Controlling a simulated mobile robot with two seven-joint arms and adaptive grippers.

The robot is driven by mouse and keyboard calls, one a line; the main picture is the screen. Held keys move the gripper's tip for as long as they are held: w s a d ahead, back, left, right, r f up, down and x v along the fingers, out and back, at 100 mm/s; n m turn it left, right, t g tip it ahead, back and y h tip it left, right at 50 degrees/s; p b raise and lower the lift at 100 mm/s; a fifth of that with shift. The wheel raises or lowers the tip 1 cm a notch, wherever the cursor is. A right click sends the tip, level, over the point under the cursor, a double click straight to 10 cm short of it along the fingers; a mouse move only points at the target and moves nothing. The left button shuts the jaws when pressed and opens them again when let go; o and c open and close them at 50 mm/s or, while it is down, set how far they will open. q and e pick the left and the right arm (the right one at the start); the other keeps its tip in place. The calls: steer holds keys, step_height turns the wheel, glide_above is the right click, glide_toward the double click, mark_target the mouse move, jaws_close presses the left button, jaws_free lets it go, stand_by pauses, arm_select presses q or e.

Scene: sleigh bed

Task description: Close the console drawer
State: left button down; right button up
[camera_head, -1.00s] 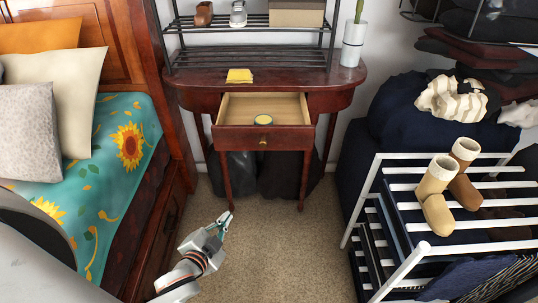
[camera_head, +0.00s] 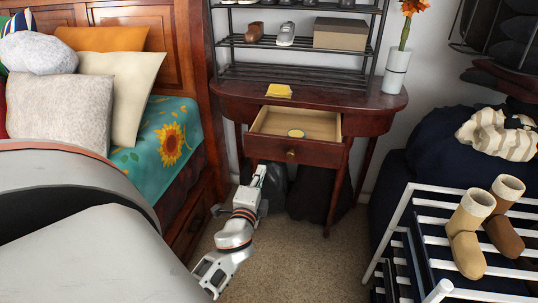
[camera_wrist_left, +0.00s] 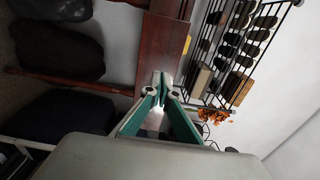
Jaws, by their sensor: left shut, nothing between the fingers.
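The dark red-brown console (camera_head: 372,103) stands against the wall. My left gripper (camera_head: 261,170) is shut and empty, just in front of and below the left part of the drawer front. I cannot tell whether it touches the drawer. In the left wrist view the green-sided fingers (camera_wrist_left: 161,80) meet at their tips, with the red-brown wood of the console (camera_wrist_left: 160,45) close beyond them. My right gripper is not in view.
A bed (camera_head: 168,140) with pillows is on the left. A white slatted rack (camera_head: 440,225) with boots is at the right. A dark metal shelf (camera_head: 300,75), a yellow cloth (camera_head: 278,91) and a vase (camera_head: 397,72) stand on the console. Carpet (camera_head: 300,260) in front is clear.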

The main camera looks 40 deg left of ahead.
mark_target(270, 148)
arm_select(q)
steer(key=x, duration=0.9)
steer(key=shift+w, duration=0.2)
steer(key=shift+w+a, duration=0.15)
steer(key=shift+w, duration=0.05)
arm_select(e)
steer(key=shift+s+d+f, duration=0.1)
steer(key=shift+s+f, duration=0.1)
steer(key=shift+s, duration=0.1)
